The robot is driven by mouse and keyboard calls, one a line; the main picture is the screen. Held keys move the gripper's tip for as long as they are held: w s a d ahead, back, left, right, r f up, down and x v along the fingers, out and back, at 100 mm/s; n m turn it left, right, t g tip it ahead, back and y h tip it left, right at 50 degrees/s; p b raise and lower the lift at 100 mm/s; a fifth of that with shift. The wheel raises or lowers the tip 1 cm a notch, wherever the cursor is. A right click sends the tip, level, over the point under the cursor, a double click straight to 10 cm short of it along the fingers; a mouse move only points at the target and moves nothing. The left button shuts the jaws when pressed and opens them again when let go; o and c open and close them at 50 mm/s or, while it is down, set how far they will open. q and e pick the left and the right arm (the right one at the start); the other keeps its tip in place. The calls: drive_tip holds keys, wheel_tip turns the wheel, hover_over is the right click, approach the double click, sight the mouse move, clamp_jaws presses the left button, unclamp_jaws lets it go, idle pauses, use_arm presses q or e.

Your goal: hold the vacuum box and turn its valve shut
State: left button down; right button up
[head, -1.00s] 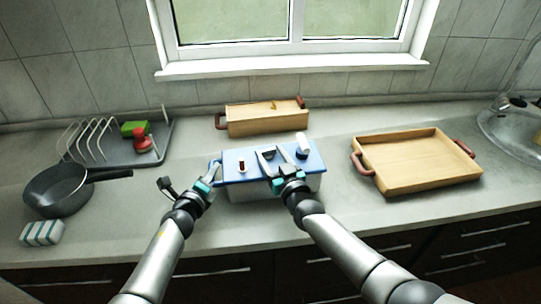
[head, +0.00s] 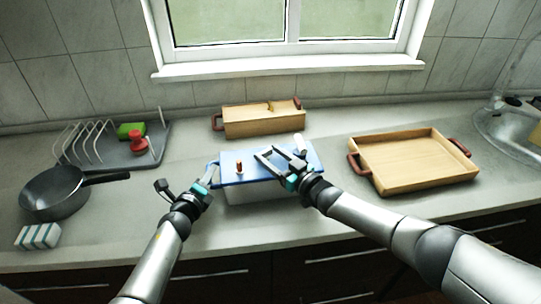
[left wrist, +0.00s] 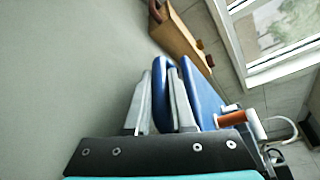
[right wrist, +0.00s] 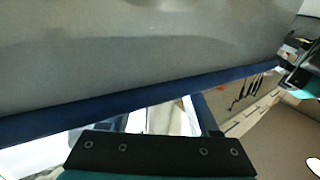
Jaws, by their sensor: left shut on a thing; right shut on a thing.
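The vacuum box (head: 250,190) has a blue lid and a pale body and sits on the counter. My left gripper (head: 211,172) is shut on the blue handle at the lid's left end; the left wrist view shows its fingers on either side of the blue handle (left wrist: 163,95). My right gripper (head: 268,152) is over the lid, its fingers around the valve, which is mostly hidden between them. A brown-red peg (head: 239,167) stands on the lid left of the right gripper, and a white post (head: 300,144) stands to its right. In the right wrist view the contact is unclear.
A wooden box (head: 262,121) stands behind. An empty wooden tray (head: 414,165) is at the right, before the sink (head: 510,128). A dish rack (head: 115,155), a dark pan (head: 55,195) and a striped sponge (head: 38,236) are at the left. The counter's front strip is clear.

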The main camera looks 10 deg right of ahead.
drive_tip(key=shift+a+r, duration=0.1)
drive_tip(key=o, duration=1.4)
drive_tip(key=shift+c, duration=0.2)
drive_tip(key=shift+s, duration=0.1)
drive_tip(key=shift+s+d+f, duration=0.2)
drive_tip(key=shift+s+d, duration=0.2)
drive_tip(key=shift+d, duration=0.05)
drive_tip(key=v, duration=1.1)
drive_tip(key=shift+a+r, duration=0.1)
